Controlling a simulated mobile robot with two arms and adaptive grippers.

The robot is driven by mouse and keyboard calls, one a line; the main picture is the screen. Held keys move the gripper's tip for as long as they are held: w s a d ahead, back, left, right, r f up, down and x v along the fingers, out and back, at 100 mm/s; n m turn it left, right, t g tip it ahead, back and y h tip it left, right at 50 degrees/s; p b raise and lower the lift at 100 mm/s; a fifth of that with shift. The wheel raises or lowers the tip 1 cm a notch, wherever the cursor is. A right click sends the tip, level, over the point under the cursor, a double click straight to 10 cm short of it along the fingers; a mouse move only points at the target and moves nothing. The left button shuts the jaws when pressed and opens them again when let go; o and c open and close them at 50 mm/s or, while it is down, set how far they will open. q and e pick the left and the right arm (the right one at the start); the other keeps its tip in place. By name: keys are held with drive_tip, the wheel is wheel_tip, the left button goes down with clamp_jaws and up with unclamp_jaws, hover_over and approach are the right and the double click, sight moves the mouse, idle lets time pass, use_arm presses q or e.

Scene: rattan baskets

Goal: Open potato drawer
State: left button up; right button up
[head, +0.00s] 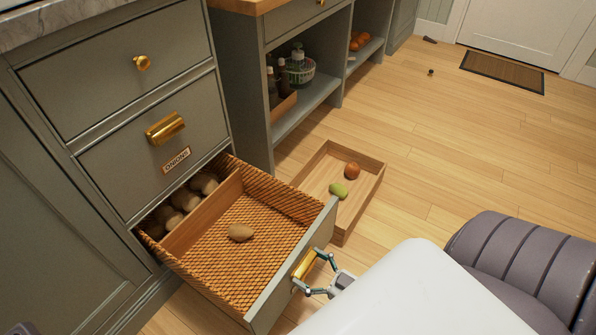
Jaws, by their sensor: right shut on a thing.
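The potato drawer (262,300) is the bottom drawer of the grey-green cabinet and stands pulled well out. Its rattan-lined inside shows a wooden divider (203,218). One potato (240,232) lies in the front part, and several potatoes (184,200) lie behind the divider. My right gripper (312,275) is shut on the gold handle (304,264) on the drawer's front. The fingers partly cover the handle. My left gripper is not in view.
The shut onions drawer (150,155) is directly above, with another shut drawer (110,65) over it. A wooden tray (375,190) on the floor, right of the open drawer, holds a brownish-orange round item (352,170) and a green item (338,190). The floor farther right is mostly clear.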

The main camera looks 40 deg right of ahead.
drive_tip(key=shift+s, duration=0.25)
drive_tip(key=o, duration=1.4)
drive_tip(key=shift+s+d, duration=0.1)
drive_tip(key=v, duration=1.1)
drive_tip(key=shift+s, duration=0.35)
drive_tip(key=shift+d+r, duration=0.1)
